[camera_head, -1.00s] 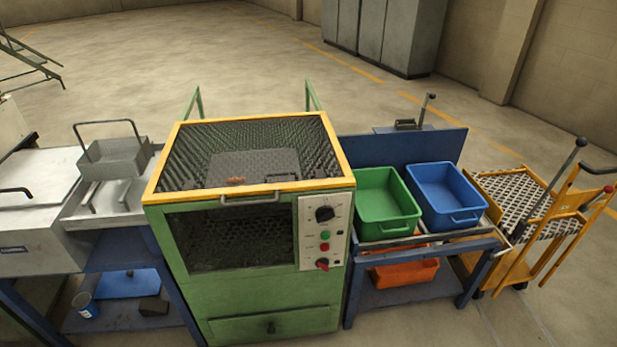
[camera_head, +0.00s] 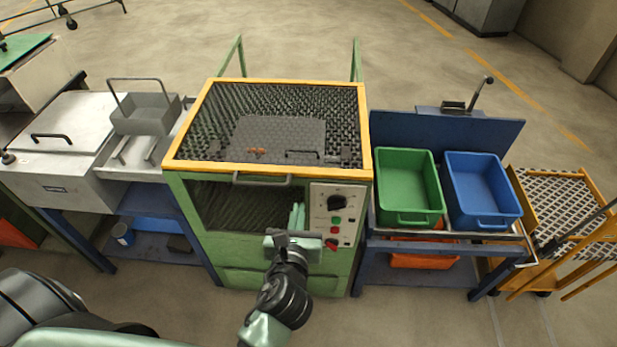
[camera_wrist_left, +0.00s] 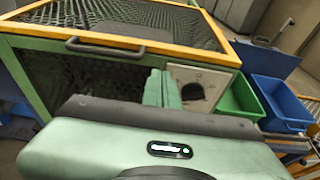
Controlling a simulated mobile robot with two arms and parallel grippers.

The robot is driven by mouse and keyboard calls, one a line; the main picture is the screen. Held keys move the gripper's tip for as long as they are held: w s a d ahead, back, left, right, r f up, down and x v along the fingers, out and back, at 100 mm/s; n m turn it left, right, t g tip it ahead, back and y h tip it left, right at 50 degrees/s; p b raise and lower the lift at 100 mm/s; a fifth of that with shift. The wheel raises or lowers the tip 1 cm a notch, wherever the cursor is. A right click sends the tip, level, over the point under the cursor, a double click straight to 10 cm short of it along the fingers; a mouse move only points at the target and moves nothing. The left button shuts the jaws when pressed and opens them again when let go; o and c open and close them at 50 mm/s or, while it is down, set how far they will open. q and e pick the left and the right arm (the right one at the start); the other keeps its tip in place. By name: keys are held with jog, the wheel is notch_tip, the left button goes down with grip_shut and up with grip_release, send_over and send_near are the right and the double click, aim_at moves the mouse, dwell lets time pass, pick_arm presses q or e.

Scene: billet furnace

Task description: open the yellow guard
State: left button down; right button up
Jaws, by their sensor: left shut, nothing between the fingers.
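The yellow guard (camera_head: 271,172) is a yellow frame with dark mesh on top of the green furnace machine (camera_head: 340,277). It lies closed over the top, and a grey bar handle (camera_head: 262,180) sits on its front edge. The handle also shows in the left wrist view (camera_wrist_left: 104,49). My left gripper (camera_head: 297,212) is in front of the machine, below and to the right of the handle and apart from it. Its pale green fingers (camera_wrist_left: 162,88) are together and empty. Through the mesh I see a dark plate and a small orange-brown piece. My right gripper is not in view.
A control panel (camera_head: 336,214) with knobs and buttons is right of my gripper. Green (camera_head: 408,187) and blue (camera_head: 480,190) bins stand on a bench at right. A grey basket (camera_head: 146,115) is at left. Two green posts rise behind the guard.

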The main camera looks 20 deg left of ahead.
pick_arm(q)
jog(key=p, duration=0.2)
send_near(306, 154)
jog(key=f, duration=0.1)
jog(key=s+f, duration=0.1)
jog(key=shift+d+f, duration=0.25)
jog(key=shift+f, duration=0.05)
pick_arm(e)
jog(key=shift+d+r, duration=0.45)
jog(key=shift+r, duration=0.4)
pick_arm(q)
jog(key=shift+w, duration=0.1)
jog(key=w, duration=0.2)
jog(key=w+a, duration=0.1)
jog(key=w, duration=0.2)
jog(key=w+a, duration=0.1)
jog(key=w, duration=0.2)
jog(key=shift+a+r, duration=0.1)
jog(key=shift+a, duration=0.1)
jog(key=shift+w+a, duration=0.15)
jog(key=shift+w, duration=0.3)
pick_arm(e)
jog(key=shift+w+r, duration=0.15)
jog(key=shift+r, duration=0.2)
pick_arm(q)
jog(key=shift+s, duration=0.1)
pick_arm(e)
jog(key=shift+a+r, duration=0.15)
